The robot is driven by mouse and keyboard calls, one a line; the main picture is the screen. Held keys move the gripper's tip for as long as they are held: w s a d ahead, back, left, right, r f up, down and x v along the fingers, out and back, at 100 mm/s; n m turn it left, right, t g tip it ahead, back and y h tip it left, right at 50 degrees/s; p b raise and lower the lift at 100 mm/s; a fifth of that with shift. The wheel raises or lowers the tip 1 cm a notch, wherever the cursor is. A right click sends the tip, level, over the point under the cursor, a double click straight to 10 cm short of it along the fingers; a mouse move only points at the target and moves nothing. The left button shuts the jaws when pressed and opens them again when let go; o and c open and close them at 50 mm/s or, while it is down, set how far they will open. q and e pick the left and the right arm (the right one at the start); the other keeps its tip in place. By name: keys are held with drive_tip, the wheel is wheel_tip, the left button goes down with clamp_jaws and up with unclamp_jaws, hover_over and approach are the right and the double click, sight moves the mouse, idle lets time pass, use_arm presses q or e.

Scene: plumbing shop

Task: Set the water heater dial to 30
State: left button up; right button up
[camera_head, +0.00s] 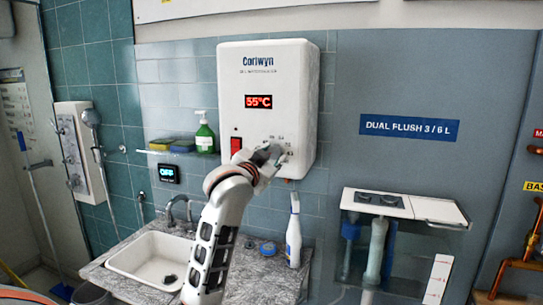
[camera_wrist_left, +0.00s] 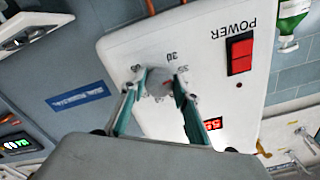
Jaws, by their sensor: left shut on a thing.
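The white water heater (camera_head: 268,75) hangs on the tiled wall, and its red display (camera_head: 258,101) reads 55°C. My left gripper (camera_head: 279,153) is at the lower front of the heater and covers most of the dial in the head view. In the left wrist view the pale grey dial (camera_wrist_left: 158,82) sits between the two fingers of my left gripper (camera_wrist_left: 157,88), which is shut on it. Small scale marks show around the dial; one looks like 30, and others are too small to read surely. My right gripper is not in view.
A red power switch (camera_head: 236,146) is left of the dial. Below are a sink (camera_head: 150,262), a white spray bottle (camera_head: 294,235) and a stone counter (camera_head: 262,280). A green soap bottle (camera_head: 204,135) stands on a shelf at the left. A cistern (camera_head: 400,205) is at the right.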

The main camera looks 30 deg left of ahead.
use_arm(q)
drive_tip(key=n, duration=0.6)
drive_tip(key=shift+d, duration=0.1)
idle(0.5)
drive_tip(key=o, duration=1.1)
drive_tip(key=shift+c, duration=0.2)
drive_tip(key=v, duration=1.2)
